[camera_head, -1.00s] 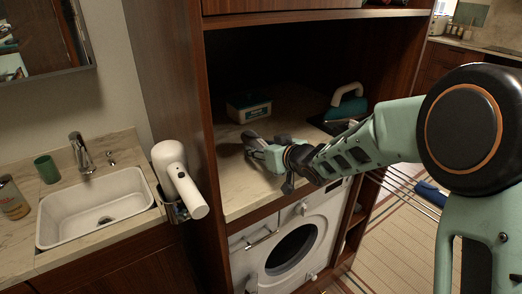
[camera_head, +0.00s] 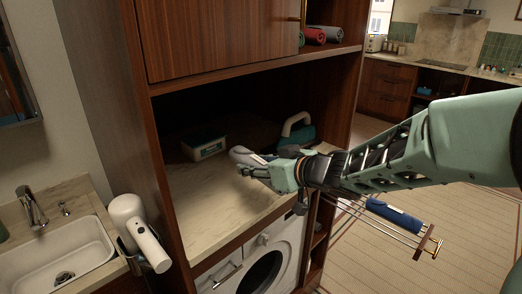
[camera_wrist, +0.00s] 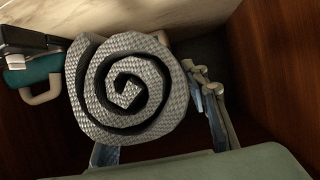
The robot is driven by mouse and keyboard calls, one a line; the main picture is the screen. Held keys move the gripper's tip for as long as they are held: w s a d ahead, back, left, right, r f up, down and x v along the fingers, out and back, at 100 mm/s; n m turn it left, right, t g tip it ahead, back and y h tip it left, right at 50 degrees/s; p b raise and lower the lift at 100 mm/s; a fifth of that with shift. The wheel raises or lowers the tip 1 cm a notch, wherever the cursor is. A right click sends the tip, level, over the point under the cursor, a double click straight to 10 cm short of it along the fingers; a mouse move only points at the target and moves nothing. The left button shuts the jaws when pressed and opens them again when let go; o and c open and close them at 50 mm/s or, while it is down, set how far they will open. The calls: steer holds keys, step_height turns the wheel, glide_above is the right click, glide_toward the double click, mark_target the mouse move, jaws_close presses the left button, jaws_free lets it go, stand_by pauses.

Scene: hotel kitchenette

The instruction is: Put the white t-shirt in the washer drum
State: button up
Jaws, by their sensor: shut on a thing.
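My gripper (camera_head: 262,172) is above the stone counter in the niche and shut on a rolled whitish cloth (camera_head: 246,156), which appears to be the white t-shirt. In the wrist view the roll (camera_wrist: 128,92) shows as a grey-white woven spiral, end-on. A finger (camera_wrist: 215,108) lies along its right side; the other finger is mostly hidden. The white washer (camera_head: 288,246) stands under the counter, below my gripper. Its round dark front (camera_head: 261,274) is cut by the bottom edge; I cannot tell whether the door is open or shut.
A teal-and-white box (camera_head: 207,149) and a teal iron (camera_head: 296,134) stand on the counter (camera_head: 196,203). Rolled red and grey towels (camera_head: 314,36) lie on the shelf above. A rack with a blue roll (camera_head: 394,212) is at right. The sink (camera_head: 62,255) is at left.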

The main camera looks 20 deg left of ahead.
steer(key=w+d+r+m+t+h+p, duration=0.1)
steer(key=w+d+m+t+h+p, duration=0.2)
steer(key=d, duration=0.7)
steer(key=w+d+r+m+t+h+p, duration=0.2)
steer(key=w+d+m+h, duration=0.15)
steer(key=w+d, duration=0.45)
steer(key=s+d+f+m+t+h+p, duration=0.1)
steer(key=d+m+h, duration=0.1)
steer(key=d, duration=0.6)
steer(key=s+d+f+m+h+p, duration=0.1)
steer(key=s+d+m+h, duration=0.15)
steer(key=d, duration=0.55)
steer(key=f, duration=0.5)
steer(key=shift+s+d+f+b, duration=0.2)
steer(key=shift+s+d+b, duration=0.1)
steer(key=shift+s, duration=0.1)
